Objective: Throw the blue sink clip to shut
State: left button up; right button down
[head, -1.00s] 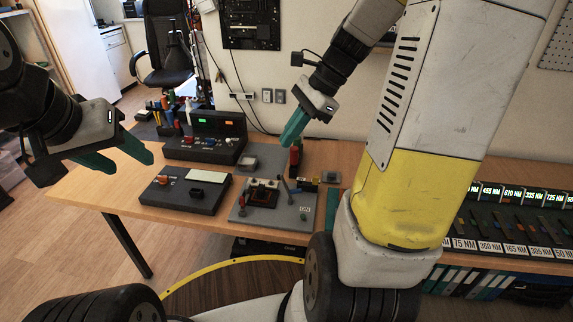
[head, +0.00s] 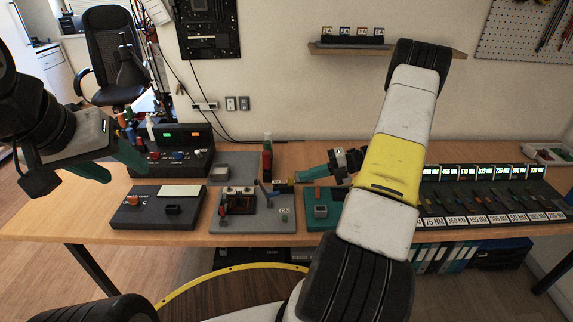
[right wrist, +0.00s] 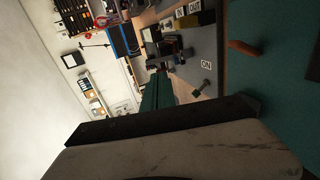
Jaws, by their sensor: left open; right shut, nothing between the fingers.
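A small dark-blue lever (head: 264,188), which looks like the blue sink clip, stands tilted on a grey board (head: 268,225) in the head view. It rises beside a red and black device (head: 238,203); whether it is latched I cannot tell. My right gripper (head: 302,176) is shut and empty, its teal fingers pointing left, just right of the lever and apart from it. In the right wrist view its fingers (right wrist: 157,92) show near the board. My left gripper (head: 128,174) is open and empty, above the left end of the table.
A dark panel (head: 150,215) lies left.

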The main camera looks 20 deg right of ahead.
jog(key=x, duration=1.2)
